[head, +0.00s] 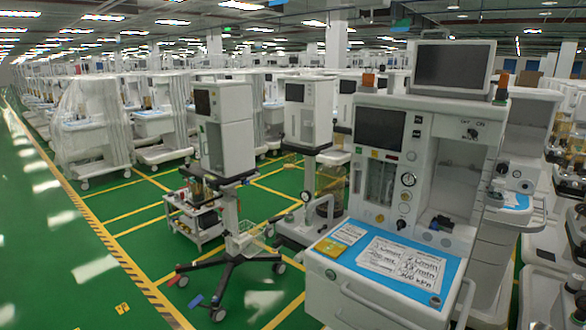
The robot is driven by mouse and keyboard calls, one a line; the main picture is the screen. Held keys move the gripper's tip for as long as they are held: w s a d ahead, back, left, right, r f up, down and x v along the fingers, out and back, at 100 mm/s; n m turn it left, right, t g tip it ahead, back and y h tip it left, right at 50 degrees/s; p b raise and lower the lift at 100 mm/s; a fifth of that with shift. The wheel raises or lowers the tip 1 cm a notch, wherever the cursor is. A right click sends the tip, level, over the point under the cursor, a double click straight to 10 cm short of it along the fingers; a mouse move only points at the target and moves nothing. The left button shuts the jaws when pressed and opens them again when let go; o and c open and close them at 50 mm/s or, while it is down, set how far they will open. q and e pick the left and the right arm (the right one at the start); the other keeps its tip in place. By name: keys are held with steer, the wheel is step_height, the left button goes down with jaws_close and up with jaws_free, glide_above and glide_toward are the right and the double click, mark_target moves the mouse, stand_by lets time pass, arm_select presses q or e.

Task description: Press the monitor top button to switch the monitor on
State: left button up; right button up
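A monitor (453,65) with a dark, blank screen in a pale frame stands on top of the nearest anaesthesia cart (455,160), at the right. A second dark screen (380,130) is set into the cart's front panel, lower and to the left. I cannot pick out a button on the top monitor; it is too small to tell. Neither of my grippers is in view.
The cart's blue work surface (325,251) holds printed sheets (401,262). A wheeled stand (232,255) with a white unit (225,125) is to the left. Wrapped carts (90,130) stand behind. Green floor (75,270) is clear at the left.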

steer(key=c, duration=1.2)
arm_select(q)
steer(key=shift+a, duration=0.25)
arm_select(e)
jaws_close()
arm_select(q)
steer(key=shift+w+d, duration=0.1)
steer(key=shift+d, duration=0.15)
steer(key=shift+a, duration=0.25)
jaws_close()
